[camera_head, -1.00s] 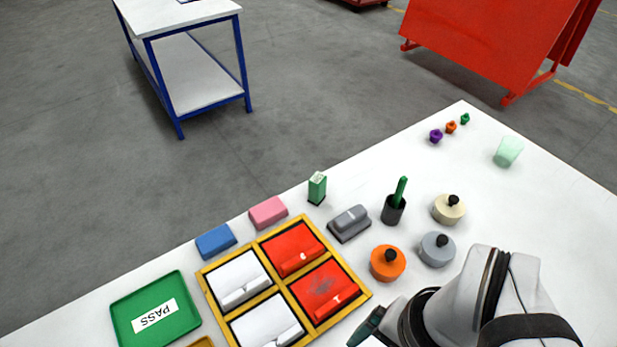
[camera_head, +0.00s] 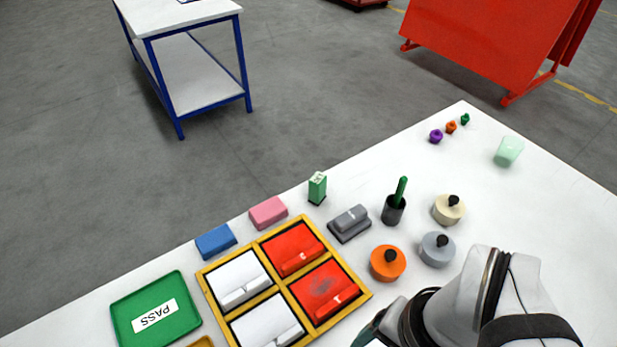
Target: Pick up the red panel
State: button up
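Two red panels lie in the right-hand compartments of a yellow-edged tray (camera_head: 204,290). The farther red panel (camera_head: 288,246) has a small pale mark near its raised right edge. The nearer red panel (camera_head: 318,288) has a dark smudge on its face and a small pale mark on its raised edge. Two white panels fill the left compartments, one farther (camera_head: 236,276) and one nearer (camera_head: 262,324). My arm comes in at the bottom right, close to the tray's near right corner. My gripper's fingers are not visible; the arm's end runs out at the bottom edge.
A green PASS tray (camera_head: 184,309) lies left. An orange pot (camera_head: 388,263), a grey pot (camera_head: 437,249) and a dark cup (camera_head: 394,211) stand right.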

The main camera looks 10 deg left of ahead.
jog(key=shift+c, duration=1)
